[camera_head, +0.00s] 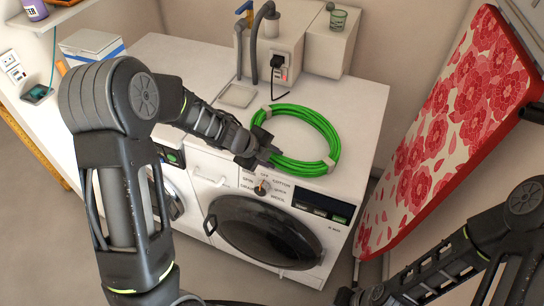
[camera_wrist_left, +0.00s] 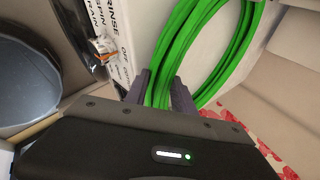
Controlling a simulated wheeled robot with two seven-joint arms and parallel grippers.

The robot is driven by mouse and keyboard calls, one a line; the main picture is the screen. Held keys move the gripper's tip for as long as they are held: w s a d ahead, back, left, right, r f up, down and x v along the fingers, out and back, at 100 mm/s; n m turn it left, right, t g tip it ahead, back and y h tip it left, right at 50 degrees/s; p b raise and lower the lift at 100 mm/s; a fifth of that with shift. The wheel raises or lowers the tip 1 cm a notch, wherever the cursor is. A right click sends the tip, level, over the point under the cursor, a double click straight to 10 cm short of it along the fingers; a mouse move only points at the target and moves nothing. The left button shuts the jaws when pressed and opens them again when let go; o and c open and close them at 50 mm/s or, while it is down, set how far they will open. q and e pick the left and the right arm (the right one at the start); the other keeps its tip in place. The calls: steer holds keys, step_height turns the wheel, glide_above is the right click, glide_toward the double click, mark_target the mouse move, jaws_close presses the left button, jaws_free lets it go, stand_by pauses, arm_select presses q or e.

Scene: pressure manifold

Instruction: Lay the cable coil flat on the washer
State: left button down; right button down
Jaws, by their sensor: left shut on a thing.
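The green cable coil (camera_head: 324,124) is a ring with pale ties, over the front part of the white washer's top (camera_head: 362,112). It looks roughly level there; I cannot tell whether all of it touches the top. My left gripper (camera_head: 268,154) is shut on the coil's near-left side, by the washer's front edge above the dial. In the left wrist view the green strands (camera_wrist_left: 190,50) run between the two fingers of my left gripper (camera_wrist_left: 160,92). My right gripper (camera_head: 362,297) is low at the bottom edge of the head view, empty-looking, its fingers unclear.
A red floral ironing board (camera_head: 450,130) leans at the right. A blue-and-white box (camera_head: 92,46) is at the far left. The washer top's right part is clear.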

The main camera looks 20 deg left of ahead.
arm_select(q)
steer(key=shift+f, duration=0.2)
stand_by(0.3)
steer(key=shift+s+f+b, duration=0.4)
steer(key=shift+f+b, duration=0.2)
steer(key=shift+f, duration=0.05)
stand_by(0.3)
steer(key=c, duration=1.1)
jaws_free()
steer(key=shift+a, duration=0.1)
steer(key=shift+o, duration=0.7)
steer(key=shift+w+r+p, duration=0.3)
steer(key=shift+r+p, duration=0.45)
steer(key=shift+p, duration=0.4)
steer(key=shift+r+p, duration=0.7)
steer(key=shift+r, duration=0.15)
steer(key=shift+w+r+p, duration=0.1)
steer(key=shift+r+p, duration=0.4)
steer(key=shift+r, duration=2.6)
